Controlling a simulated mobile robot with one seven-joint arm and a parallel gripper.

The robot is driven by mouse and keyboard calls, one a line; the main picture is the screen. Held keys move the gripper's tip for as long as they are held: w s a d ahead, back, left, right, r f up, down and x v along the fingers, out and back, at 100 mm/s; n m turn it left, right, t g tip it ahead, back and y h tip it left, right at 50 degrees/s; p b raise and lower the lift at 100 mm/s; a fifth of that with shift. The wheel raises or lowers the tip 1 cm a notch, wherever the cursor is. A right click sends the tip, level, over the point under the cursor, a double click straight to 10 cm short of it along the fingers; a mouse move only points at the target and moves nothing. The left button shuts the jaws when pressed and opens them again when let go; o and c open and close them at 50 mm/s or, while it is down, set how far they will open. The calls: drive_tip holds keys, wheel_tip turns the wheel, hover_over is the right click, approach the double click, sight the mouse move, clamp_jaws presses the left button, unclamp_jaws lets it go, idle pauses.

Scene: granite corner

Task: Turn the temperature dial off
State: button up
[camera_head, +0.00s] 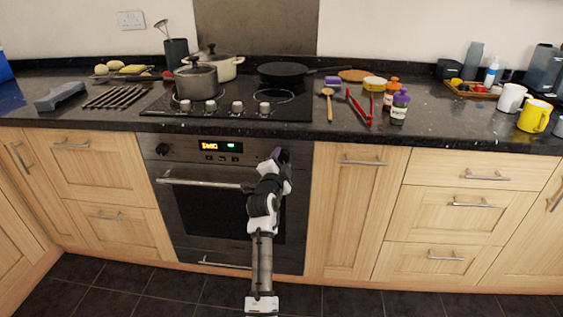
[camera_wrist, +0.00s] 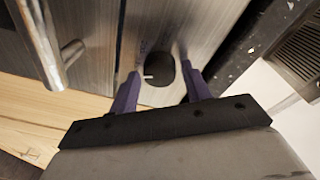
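The oven (camera_head: 215,212) has a dark control panel with a lit display (camera_head: 210,146). A round black dial (camera_head: 163,149) is at the panel's left end. My gripper (camera_head: 281,155) is at the panel's right end and hides what is there in the head view. In the wrist view, a black dial (camera_wrist: 158,93) with a short white mark lies between the two purple fingers of my gripper (camera_wrist: 160,70). The fingers are apart, one on each side of the dial; I cannot tell whether they touch it. Labels around the dial are too small to read.
The oven's bar handle (camera_head: 200,183) sticks out below the panel; it also shows in the wrist view (camera_wrist: 48,45). The dark worktop edge (camera_head: 340,137) overhangs above. Hob knobs (camera_head: 238,107), a pot (camera_head: 197,82) and a pan (camera_head: 283,73) are on top. The floor in front is clear.

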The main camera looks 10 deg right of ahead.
drive_tip(key=c, duration=0.7)
